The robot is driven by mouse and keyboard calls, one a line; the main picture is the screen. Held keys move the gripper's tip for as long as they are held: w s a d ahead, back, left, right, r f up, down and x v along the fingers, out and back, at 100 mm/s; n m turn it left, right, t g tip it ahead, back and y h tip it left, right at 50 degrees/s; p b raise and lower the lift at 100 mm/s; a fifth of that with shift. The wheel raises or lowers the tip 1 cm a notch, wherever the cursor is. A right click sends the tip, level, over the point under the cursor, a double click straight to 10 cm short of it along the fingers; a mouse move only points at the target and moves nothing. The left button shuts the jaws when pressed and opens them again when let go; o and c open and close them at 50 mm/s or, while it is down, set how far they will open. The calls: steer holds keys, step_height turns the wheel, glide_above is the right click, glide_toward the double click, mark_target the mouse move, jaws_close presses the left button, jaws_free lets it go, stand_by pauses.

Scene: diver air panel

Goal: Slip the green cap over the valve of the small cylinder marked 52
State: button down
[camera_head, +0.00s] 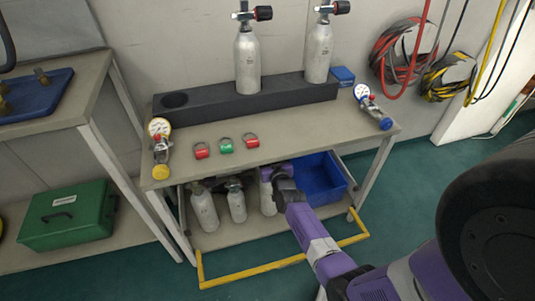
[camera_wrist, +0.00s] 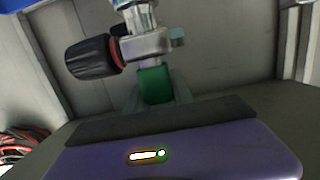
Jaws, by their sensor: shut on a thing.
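My gripper (camera_wrist: 156,95) is shut on a small green cap (camera_wrist: 155,84) in the wrist view, where the picture looks upside down. The cap lines up with the end of a metal valve (camera_wrist: 146,45) with a black knob (camera_wrist: 92,57) and meets or overlaps it. I cannot tell how far it is over. In the head view my gripper (camera_head: 277,172) is at the rightmost of three small cylinders (camera_head: 267,200) on the lower shelf. It hides that valve. The other two are a left cylinder (camera_head: 204,208) and a middle cylinder (camera_head: 236,203). No number is readable.
The tabletop (camera_head: 290,135) overhangs the shelf closely. A blue bin (camera_head: 318,180) stands right of the cylinders, and a yellow rail (camera_head: 285,262) runs in front. On top lie a green ringed piece (camera_head: 226,146), two red ones, gauges and a rack (camera_head: 215,101) with two tall cylinders.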

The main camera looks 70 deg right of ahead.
steer(key=shift+f+b, duration=0.35)
steer(key=shift+f, duration=0.05)
steer(key=c, duration=1)
jaws_free()
steer(key=p+v, duration=0.4)
steer(key=v, duration=0.3)
steer(key=shift+s+a, duration=0.25)
steer(key=shift+a, duration=0.1)
